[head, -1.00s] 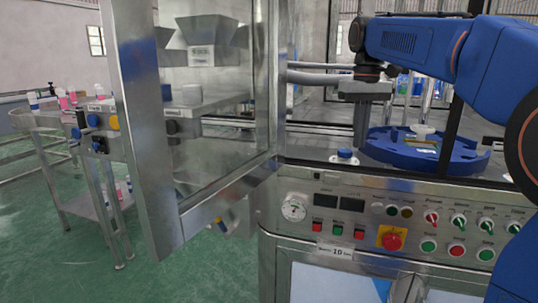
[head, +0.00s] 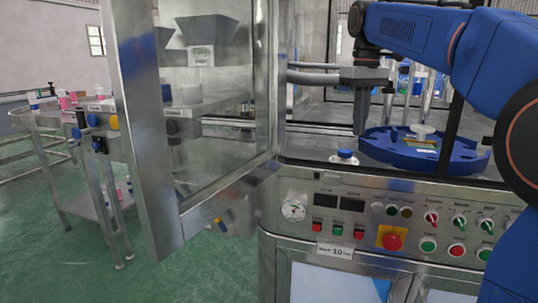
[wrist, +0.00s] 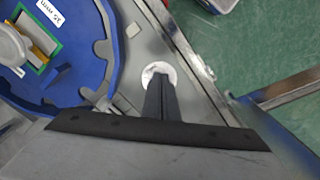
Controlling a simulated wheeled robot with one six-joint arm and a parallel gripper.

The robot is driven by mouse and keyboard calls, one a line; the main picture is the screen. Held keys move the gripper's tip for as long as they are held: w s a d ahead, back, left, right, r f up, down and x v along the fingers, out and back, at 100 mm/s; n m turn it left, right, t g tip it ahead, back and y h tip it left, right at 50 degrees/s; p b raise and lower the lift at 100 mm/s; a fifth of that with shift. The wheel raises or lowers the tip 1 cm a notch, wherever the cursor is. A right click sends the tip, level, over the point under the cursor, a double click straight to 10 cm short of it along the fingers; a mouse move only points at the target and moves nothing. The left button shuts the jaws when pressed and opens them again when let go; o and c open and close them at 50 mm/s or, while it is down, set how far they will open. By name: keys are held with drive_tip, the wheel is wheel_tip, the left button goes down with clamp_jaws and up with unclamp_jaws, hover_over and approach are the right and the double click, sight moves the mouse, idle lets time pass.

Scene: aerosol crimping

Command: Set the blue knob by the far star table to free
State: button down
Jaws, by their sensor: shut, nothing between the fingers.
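The blue knob (head: 344,154) sits on a pale round base on the machine deck, left of the blue star table (head: 440,160). Its setting cannot be read. My gripper (head: 359,132) points down, its fingers together and empty, appearing above and slightly right of the knob in the head view. In the wrist view my gripper's fingertips (wrist: 160,76) overlap a white round plate (wrist: 151,70), and no blue knob shows there. The star table's notched rim (wrist: 102,82) is left of the fingers. Whether they touch anything cannot be told.
An open glazed metal-framed door (head: 147,150) stands left of the deck. The control panel (head: 370,215) with buttons and switches is below the deck's front edge. A dark upright post (head: 452,118) stands before the star table. A side trolley (head: 85,205) is at far left.

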drive_tip(key=n, duration=0.3)
hover_over(356, 164)
drive_tip(key=a, duration=0.1)
drive_tip(key=shift+f, duration=3.25)
drive_tip(key=shift+w, duration=0.1)
drive_tip(key=shift+w+d, duration=0.25)
drive_tip(key=shift+d, duration=0.05)
drive_tip(key=shift+s+d, duration=0.1)
drive_tip(key=shift+s, duration=0.05)
drive_tip(key=shift+s+d, duration=0.15)
wheel_tip(356, 164, up, 6)
idle(0.7)
